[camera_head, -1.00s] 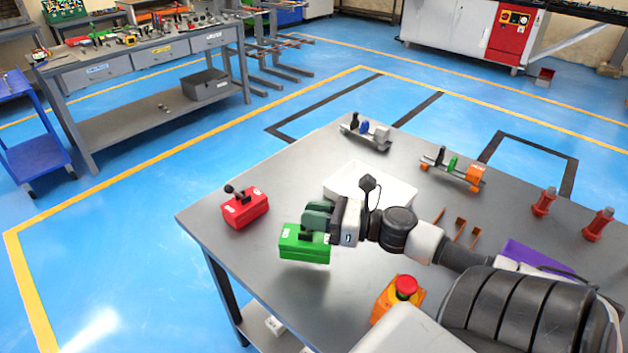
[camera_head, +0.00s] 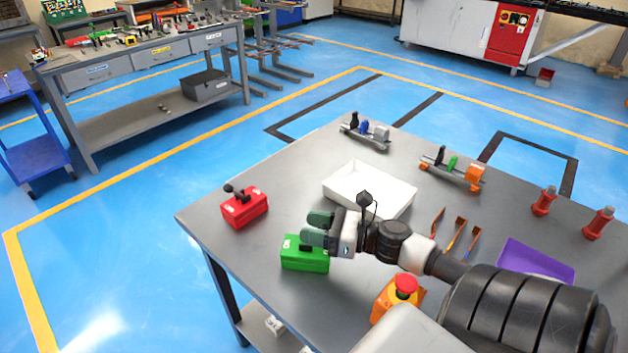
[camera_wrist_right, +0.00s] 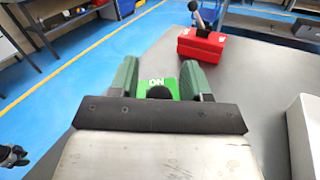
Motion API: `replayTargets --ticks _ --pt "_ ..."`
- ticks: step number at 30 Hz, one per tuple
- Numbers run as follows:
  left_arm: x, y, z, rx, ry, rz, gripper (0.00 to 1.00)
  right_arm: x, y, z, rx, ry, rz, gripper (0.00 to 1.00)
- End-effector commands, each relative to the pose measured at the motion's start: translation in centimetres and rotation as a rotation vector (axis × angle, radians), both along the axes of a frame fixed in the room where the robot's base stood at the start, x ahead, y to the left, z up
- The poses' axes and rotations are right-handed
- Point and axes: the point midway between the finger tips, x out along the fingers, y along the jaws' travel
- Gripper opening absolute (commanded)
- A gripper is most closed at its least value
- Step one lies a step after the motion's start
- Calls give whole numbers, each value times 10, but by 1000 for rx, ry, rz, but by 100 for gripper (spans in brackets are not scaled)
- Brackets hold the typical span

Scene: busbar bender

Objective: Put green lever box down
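The green lever box (camera_head: 306,262) sits on the grey table near its left front edge, and looks upright. Its green top with an ON label also shows in the right wrist view (camera_wrist_right: 157,83), between the fingers. My right gripper (camera_head: 318,229) is just above and behind the box. Its two green fingers are spread apart, with a clear gap in the right wrist view (camera_wrist_right: 160,78). The black lever knob (camera_wrist_right: 158,92) lies between them; no finger visibly presses on it. The box's lower part is hidden in the wrist view.
A red lever box (camera_head: 245,209) stands to the left, with free table between it and the green one. A white tray (camera_head: 368,190) lies behind my right gripper. An orange box with a red button (camera_head: 400,294) is to the right. The table edge (camera_head: 215,252) is close on the left.

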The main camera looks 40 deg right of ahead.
Motion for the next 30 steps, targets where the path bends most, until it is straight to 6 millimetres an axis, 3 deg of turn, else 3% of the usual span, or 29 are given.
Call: replayTargets --ticks 10,24,30 --pt "1 0 6 1 -1 1 43 -6 -4 4 2 2 -1 47" --pt "1 0 45 0 -2 1 43 -84 -53 5 0 3 -5 47" --pt "1 0 49 0 -2 1 43 -100 -63 3 0 1 -1 47"
